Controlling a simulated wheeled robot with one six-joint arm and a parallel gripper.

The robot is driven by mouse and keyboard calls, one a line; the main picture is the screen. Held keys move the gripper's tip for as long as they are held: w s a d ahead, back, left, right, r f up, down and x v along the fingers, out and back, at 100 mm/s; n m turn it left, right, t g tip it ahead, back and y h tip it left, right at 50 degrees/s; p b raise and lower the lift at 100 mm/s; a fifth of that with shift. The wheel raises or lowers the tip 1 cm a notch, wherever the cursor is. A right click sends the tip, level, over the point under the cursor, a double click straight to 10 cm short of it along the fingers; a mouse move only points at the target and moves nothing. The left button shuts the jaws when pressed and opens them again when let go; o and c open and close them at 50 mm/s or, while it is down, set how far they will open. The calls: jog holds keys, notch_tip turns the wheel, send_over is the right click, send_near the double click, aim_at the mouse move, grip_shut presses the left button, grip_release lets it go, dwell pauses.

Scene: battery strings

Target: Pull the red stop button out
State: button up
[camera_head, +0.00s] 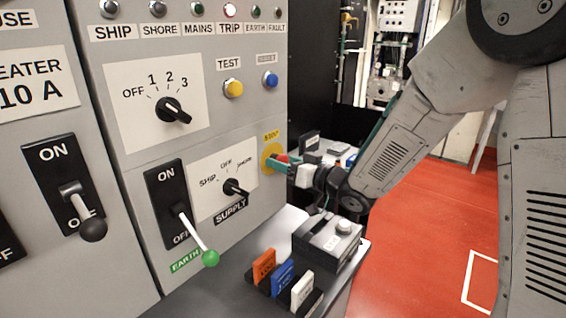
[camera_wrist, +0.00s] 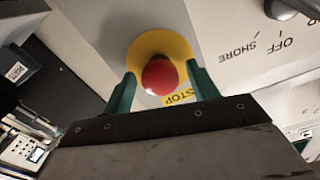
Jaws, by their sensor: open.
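The red stop button (camera_wrist: 160,76) sits on a round yellow plate (camera_wrist: 152,45) labelled STOP, on the grey panel. In the wrist view it lies between the two green fingers of my gripper (camera_wrist: 163,90), which are open on either side of it. I cannot tell whether a finger touches it. In the head view my gripper (camera_head: 287,162) is at the panel's right edge, in front of the yellow plate (camera_head: 272,156), and a small bit of red shows by the fingers. Most of the button is hidden there.
Left of the button are the supply knob (camera_head: 236,188) and the green-tipped earth lever (camera_head: 209,257). Yellow test (camera_head: 233,88) and blue (camera_head: 270,80) buttons are above. A shelf below holds a grey box (camera_head: 328,243) and coloured tags (camera_head: 283,278). Red floor (camera_head: 420,240) is open at right.

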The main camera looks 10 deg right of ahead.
jog(key=shift+w+a, duration=0.25)
grip_shut()
jog(key=shift+v, duration=0.9)
jog(key=shift+a, duration=0.1)
grip_release()
jog(key=v, duration=0.8)
